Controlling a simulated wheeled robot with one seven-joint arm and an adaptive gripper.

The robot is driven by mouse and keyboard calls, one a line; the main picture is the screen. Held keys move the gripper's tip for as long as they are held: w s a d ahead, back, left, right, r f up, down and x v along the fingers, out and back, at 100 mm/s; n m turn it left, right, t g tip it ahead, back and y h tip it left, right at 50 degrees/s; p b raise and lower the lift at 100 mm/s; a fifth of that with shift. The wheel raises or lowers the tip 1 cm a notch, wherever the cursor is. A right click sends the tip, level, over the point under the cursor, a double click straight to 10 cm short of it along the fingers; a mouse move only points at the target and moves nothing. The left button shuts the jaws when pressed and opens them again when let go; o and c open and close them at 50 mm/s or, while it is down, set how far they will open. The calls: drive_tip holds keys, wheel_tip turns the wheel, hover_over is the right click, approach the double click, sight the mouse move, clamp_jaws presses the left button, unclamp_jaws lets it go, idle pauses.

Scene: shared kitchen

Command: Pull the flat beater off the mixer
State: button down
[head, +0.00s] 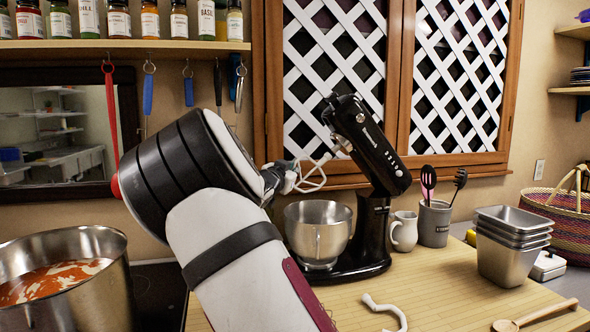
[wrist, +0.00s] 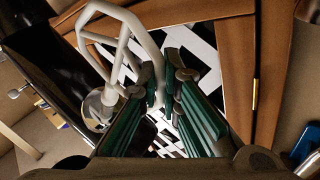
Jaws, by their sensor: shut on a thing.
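The black stand mixer (head: 372,150) stands on the wooden counter with its head tilted up and back. The white flat beater (head: 312,180) is at the underside of the raised head, its frame pointing down and left. In the wrist view the beater (wrist: 140,35) rises from beside a round silver hub (wrist: 98,106); I cannot tell whether it is still seated there. My gripper (head: 291,177) is shut on the beater, above the bowl. Its green-padded fingers (wrist: 165,88) close around one bar in the wrist view. My arm hides part of the scene at left.
The steel mixing bowl (head: 318,232) sits under the beater. A white pitcher (head: 404,232), a utensil crock (head: 434,224) and stacked metal pans (head: 512,250) stand right. A white hook (head: 385,308) lies in front. A pot of red sauce (head: 60,280) is left. Lattice doors (head: 335,60) stand behind.

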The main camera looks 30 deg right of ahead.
drive_tip(key=shift+a+f, duration=0.15)
drive_tip(key=shift+a, duration=0.05)
idle(0.4)
